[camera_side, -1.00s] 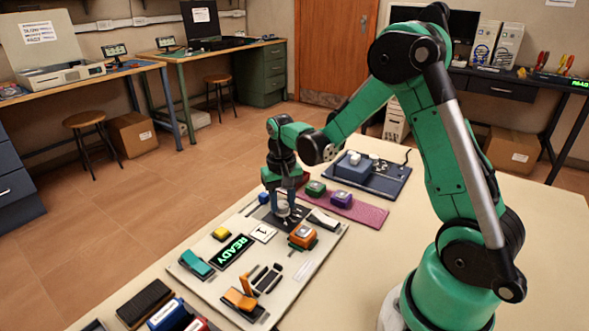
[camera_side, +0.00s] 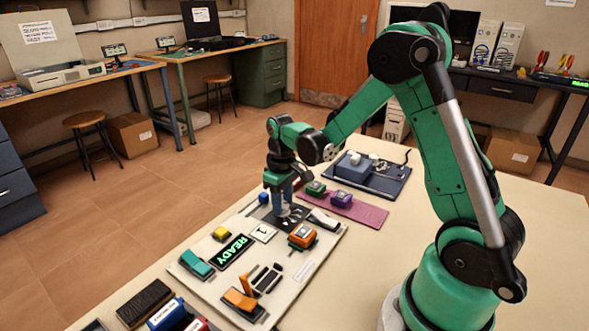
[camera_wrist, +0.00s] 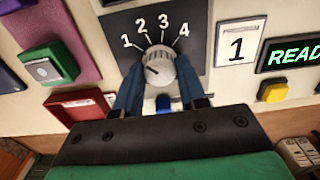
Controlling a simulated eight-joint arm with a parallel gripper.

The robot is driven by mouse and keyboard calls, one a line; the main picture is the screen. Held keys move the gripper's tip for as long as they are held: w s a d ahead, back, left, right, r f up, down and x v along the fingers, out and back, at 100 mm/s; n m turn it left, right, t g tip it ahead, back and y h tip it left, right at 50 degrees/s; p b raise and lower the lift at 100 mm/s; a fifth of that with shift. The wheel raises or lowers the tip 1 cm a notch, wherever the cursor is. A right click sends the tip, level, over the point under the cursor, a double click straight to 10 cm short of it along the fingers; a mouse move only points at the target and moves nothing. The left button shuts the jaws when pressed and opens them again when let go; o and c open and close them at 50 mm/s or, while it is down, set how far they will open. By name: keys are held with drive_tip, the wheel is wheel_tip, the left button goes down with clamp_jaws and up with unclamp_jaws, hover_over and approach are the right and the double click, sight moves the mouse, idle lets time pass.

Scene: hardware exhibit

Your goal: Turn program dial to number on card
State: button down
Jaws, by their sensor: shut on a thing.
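The program dial (camera_wrist: 158,66) is a round grey knob on a dark plate marked 1 to 4, seen in the wrist view. A short dark mark shows on its face, but I cannot tell for certain which number it points at. The white card (camera_wrist: 238,43) right of the plate reads 1; it also shows in the side view (camera_side: 263,233). My gripper (camera_wrist: 159,76) is shut on the dial, a blue finger on each side of it. In the side view my gripper (camera_side: 285,205) points down at the dial plate and partly hides the dial.
A green READY display (camera_side: 232,252) and a yellow button (camera_side: 221,233) sit near the card. An orange-cased button (camera_side: 303,236) stands close to the dial plate. A purple mat (camera_side: 366,213) with boxed buttons lies behind. Levers and switches fill the front of the board.

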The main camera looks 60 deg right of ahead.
idle(0.3)
drive_tip(key=shift+c, duration=2.4)
unclamp_jaws()
drive_tip(key=shift+r, duration=0.1)
drive_tip(key=shift+r, duration=2.75)
drive_tip(key=s+a+r+t, duration=0.6)
drive_tip(key=s+a+t, duration=0.1)
drive_tip(key=a, duration=0.3)
drive_tip(key=shift+s+a+r, duration=0.15)
drive_tip(key=shift+a, duration=0.1)
